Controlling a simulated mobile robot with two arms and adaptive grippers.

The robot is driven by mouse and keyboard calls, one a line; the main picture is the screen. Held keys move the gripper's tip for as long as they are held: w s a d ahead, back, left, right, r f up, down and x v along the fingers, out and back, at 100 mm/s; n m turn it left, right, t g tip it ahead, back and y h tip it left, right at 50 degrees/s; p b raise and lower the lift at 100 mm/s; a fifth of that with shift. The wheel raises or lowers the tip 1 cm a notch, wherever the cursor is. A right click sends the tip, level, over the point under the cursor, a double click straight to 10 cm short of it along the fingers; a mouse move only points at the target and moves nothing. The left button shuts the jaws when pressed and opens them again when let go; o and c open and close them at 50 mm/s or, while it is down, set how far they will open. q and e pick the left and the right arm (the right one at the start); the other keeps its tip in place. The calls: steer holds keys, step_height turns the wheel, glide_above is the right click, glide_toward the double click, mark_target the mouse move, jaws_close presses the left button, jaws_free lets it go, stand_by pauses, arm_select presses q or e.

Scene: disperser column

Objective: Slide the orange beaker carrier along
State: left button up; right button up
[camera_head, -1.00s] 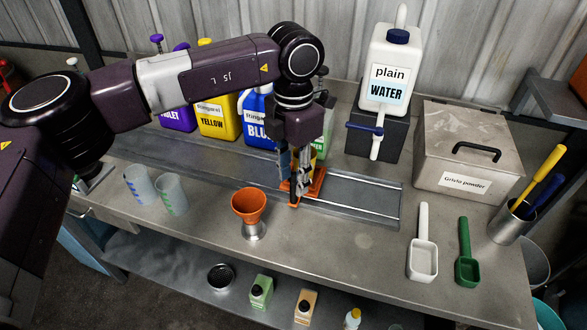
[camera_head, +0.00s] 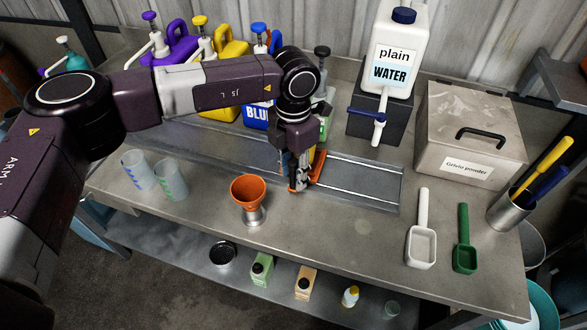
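The orange beaker carrier (camera_head: 317,168) sits on the grey rail track (camera_head: 360,185) on the bench, in front of the blue container. My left gripper (camera_head: 299,186) points down at the carrier, with its fingers at the carrier's left and front side. The arm and gripper hide much of the carrier, and I cannot tell whether the fingers are closed on it or only touch it. My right gripper is not in view.
An orange funnel (camera_head: 248,190) on a metal stand and two clear beakers (camera_head: 171,181) stand in front of the track. The water jug (camera_head: 397,50) on its dark block and the grey powder box (camera_head: 470,135) stand behind. The track's right part is clear.

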arm_select(q)
steer(key=shift+s, duration=0.1)
steer(key=c, duration=0.7)
jaws_close()
steer(key=shift+a, duration=0.15)
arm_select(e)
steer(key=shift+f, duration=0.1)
